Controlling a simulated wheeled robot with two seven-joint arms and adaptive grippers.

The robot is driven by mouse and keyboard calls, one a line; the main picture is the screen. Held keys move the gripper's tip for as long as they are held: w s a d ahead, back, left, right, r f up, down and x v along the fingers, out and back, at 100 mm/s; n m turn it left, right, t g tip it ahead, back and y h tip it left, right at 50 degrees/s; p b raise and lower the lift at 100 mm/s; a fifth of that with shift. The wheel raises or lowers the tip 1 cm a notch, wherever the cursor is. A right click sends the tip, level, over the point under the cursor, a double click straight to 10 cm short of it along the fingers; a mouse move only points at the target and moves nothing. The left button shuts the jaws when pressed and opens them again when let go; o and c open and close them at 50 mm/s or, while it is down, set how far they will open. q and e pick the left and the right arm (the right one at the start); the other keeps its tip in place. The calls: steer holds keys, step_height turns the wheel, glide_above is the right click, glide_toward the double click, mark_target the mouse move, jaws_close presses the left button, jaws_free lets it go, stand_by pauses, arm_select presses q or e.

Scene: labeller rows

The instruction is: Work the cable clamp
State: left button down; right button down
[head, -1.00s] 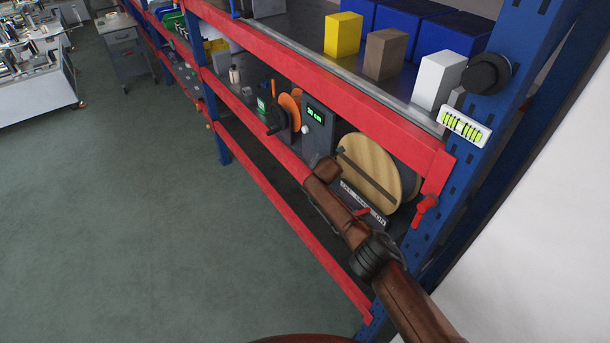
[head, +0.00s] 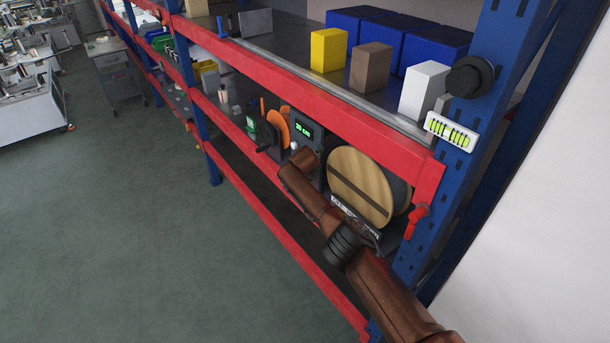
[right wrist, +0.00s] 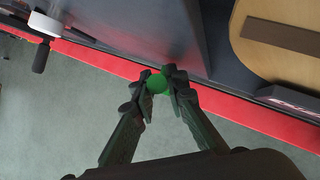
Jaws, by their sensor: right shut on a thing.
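In the right wrist view, my right gripper (right wrist: 158,76) is shut on a small round green knob (right wrist: 157,86), held between the fingertips. The knob is just in front of the red shelf beam, beside a dark grey housing (right wrist: 150,25). What the knob is fixed to is hidden, and I cannot tell whether it is the cable clamp's handle. In the head view, a dark box with a green-lit display (head: 303,130) stands on the lower shelf. My left gripper is not in view.
A wooden-faced reel (head: 360,180) stands right of the display box. An orange disc (head: 279,127) and a black crank handle (head: 267,147) are left of it. The red beam (head: 330,115) of the shelf above overhangs them. The floor (head: 120,240) in front is clear.

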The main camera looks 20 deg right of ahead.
steer(key=c, duration=2.2)
jaws_free()
steer(key=shift+w+f, duration=0.1)
steer(key=v, duration=1.2)
